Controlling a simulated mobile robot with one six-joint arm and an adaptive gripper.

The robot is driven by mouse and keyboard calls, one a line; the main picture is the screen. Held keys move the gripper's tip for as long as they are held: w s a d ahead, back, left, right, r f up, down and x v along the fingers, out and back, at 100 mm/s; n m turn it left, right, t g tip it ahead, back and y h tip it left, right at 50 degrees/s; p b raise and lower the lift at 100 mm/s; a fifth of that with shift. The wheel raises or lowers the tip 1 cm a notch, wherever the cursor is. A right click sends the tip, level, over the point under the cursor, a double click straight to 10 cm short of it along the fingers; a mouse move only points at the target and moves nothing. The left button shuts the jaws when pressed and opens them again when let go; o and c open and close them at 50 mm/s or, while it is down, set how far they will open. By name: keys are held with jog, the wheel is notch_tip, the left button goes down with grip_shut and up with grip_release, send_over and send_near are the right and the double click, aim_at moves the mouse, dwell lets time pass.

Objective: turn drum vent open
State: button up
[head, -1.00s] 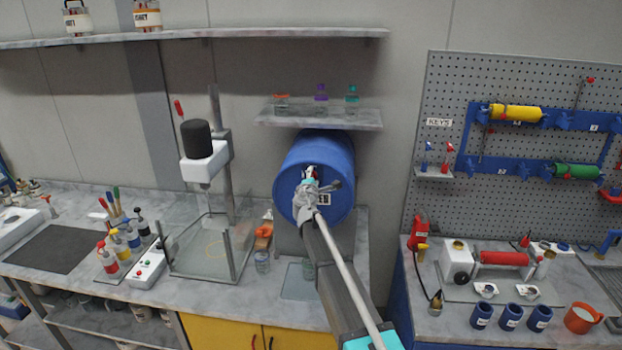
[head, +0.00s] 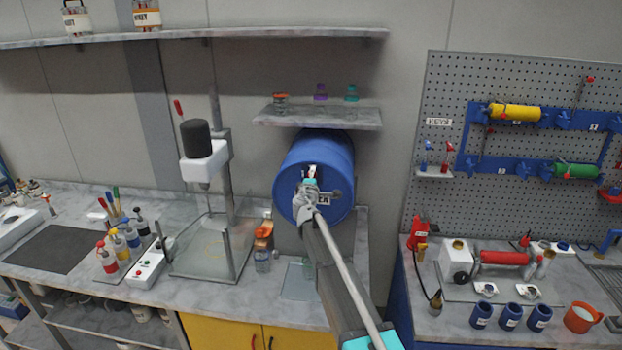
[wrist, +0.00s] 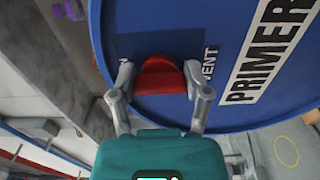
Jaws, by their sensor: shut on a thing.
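The blue drum (head: 300,165) lies on its side with its round face toward me. In the wrist view, the drum face (wrist: 150,30) carries a white PRIMER label (wrist: 268,50) and the lettering VENT beside a red vent knob (wrist: 160,76). The fingers of my gripper (wrist: 160,70) stand on either side of the red knob, shut on it. In the head view my gripper (head: 311,180) is up against the drum face and hides the knob. How far the vent is turned is hard to tell.
A small shelf (head: 318,118) with several bottles hangs just above the drum. An orange-topped bottle (head: 263,250) stands on the bench at the drum's lower left. A stand with a black-topped white head (head: 203,160) rises further left. A pegboard (head: 520,75) is at the right.

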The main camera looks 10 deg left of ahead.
jog(key=o, duration=1.2)
jog(key=shift+c, duration=0.2)
jog(key=shift+s, duration=0.1)
jog(key=s, duration=1.1)
jog(key=shift+s+a, duration=0.2)
jog(key=shift+s, duration=0.2)
